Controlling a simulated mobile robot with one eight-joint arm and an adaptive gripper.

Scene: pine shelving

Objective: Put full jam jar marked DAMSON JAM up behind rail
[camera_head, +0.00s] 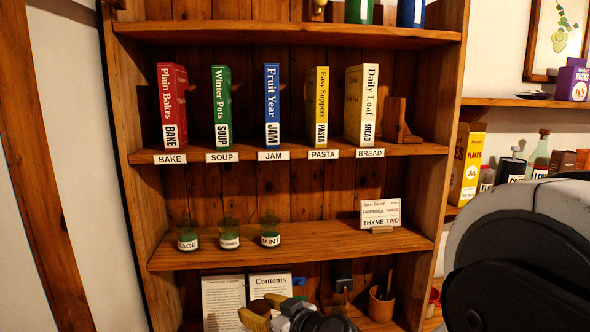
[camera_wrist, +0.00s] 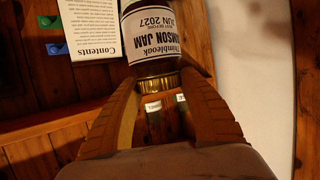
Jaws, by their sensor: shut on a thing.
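The jam jar (camera_wrist: 152,38) shows in the wrist view, with a dark body, a gold lid (camera_wrist: 158,83) and a white label reading "DAMSON JAM" and "JUN 2027". Its label text is upside down in that picture. My gripper (camera_wrist: 160,74) is shut on the jar, one tan finger on each side. In the head view my gripper (camera_head: 267,308) is at the bottom centre, below the shelf with the green jars. I cannot make out the jar there. I cannot make out a rail in either view.
Small jars labelled SAGE (camera_head: 188,238), a partly legible middle one (camera_head: 229,238) and MINT (camera_head: 270,235) stand on the lower shelf (camera_head: 320,243). A card (camera_head: 380,213) stands at its right; between is clear. Books, including JAM (camera_head: 272,100), stand above. A Contents sheet (camera_head: 270,284) is behind my gripper.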

